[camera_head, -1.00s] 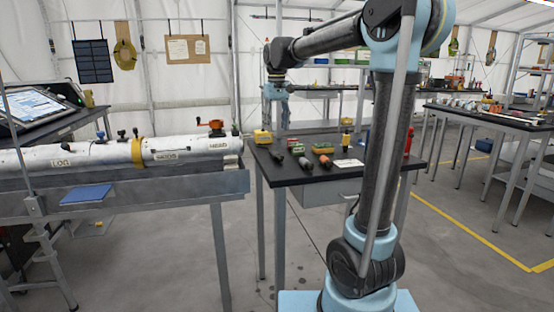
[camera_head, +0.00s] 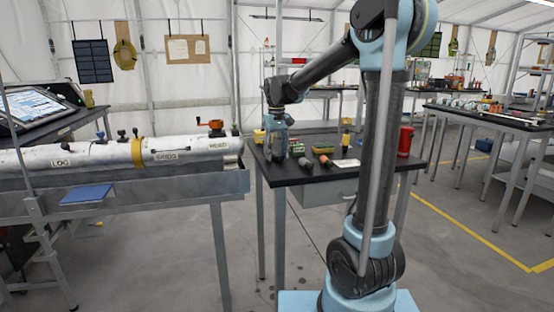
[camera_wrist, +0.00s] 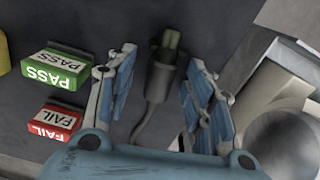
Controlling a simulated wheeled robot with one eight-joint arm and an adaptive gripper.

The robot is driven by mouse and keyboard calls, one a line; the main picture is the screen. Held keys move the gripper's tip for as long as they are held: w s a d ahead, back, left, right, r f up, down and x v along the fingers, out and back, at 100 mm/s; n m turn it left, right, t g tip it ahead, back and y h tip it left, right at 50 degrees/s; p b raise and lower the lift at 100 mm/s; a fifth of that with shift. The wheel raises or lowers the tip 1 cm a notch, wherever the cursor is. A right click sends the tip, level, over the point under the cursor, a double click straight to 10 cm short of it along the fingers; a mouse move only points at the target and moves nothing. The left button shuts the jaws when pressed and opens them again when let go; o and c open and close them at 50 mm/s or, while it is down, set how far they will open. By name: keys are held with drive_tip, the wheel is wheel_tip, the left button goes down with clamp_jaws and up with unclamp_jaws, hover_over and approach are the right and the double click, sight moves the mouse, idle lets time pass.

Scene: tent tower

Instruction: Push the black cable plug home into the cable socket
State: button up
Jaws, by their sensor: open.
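In the wrist view, a dark grey plug (camera_wrist: 162,72) with a greenish tip and a thin cable lies on the dark table top (camera_wrist: 215,25). My gripper (camera_wrist: 162,66) is open, with one blue-padded finger on each side of the plug and gaps between. In the head view my gripper (camera_head: 275,151) is low over the left part of the small black table and covers the plug's spot. The cable socket cannot be made out. A long white tube (camera_head: 100,155) labelled LOG and HEAD lies on a metal bench at the left.
A green PASS block (camera_wrist: 55,68) and red FAIL block (camera_wrist: 57,122) sit left of the gripper in the wrist view. A pale round cylinder end (camera_wrist: 285,135) is close at its right. A red can (camera_head: 405,141) stands at the table's right.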

drive_tip(key=shift+f, duration=0.2)
clamp_jaws()
drive_tip(key=shift+r, duration=0.15)
